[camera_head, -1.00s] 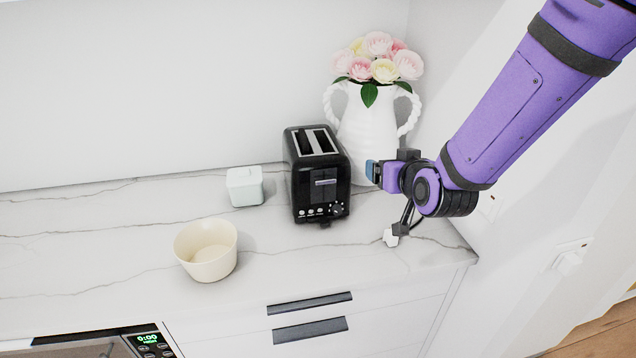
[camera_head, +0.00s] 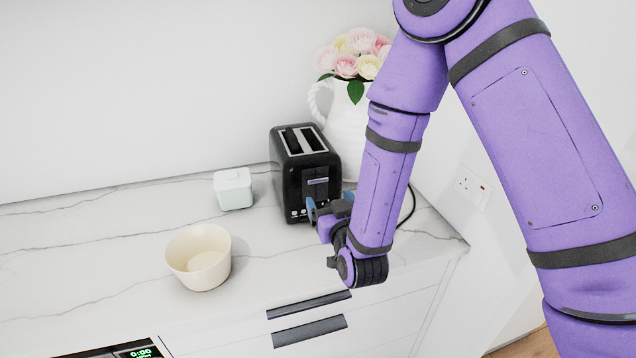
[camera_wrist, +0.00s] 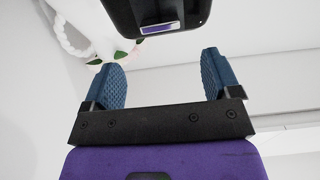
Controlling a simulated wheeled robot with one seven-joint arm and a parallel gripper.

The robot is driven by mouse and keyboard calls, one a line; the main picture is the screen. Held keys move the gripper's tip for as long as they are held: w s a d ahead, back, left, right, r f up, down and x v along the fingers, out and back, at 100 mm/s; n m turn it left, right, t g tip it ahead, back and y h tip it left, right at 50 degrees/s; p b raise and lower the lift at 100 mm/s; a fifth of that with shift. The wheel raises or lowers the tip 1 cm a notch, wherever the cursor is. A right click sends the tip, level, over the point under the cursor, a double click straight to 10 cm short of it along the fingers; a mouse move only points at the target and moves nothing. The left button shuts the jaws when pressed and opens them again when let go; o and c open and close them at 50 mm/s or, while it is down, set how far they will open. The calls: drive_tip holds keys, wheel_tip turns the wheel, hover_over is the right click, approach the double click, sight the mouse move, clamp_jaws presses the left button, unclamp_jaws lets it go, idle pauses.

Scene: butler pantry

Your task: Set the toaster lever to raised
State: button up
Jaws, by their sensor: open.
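The black toaster (camera_head: 302,172) stands upright on the marble counter, its two slots on top and its controls on the side facing me. My gripper (camera_head: 326,207) is at the lower right of that front side, covering some of the controls. In the wrist view my gripper (camera_wrist: 160,78) is open, its blue pads apart with nothing between them. The toaster (camera_wrist: 150,15) shows there at the top, beyond the fingertips.
A white vase (camera_head: 345,120) with pink and cream flowers stands behind the toaster, partly behind my arm. A small white lidded box (camera_head: 233,190) and a cream bowl (camera_head: 199,258) stand to the left. The counter (camera_head: 110,235) further left is clear.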

sight(319, 181)
drive_tip(key=x, duration=0.8)
drive_tip(key=shift+w, duration=0.2)
drive_tip(key=c, duration=1.3)
drive_tip(key=shift+a+r, duration=0.1)
drive_tip(key=shift+r, duration=1.15)
drive_tip(key=o, duration=1.3)
drive_tip(key=v, duration=1)
drive_tip(key=shift+s, duration=0.4)
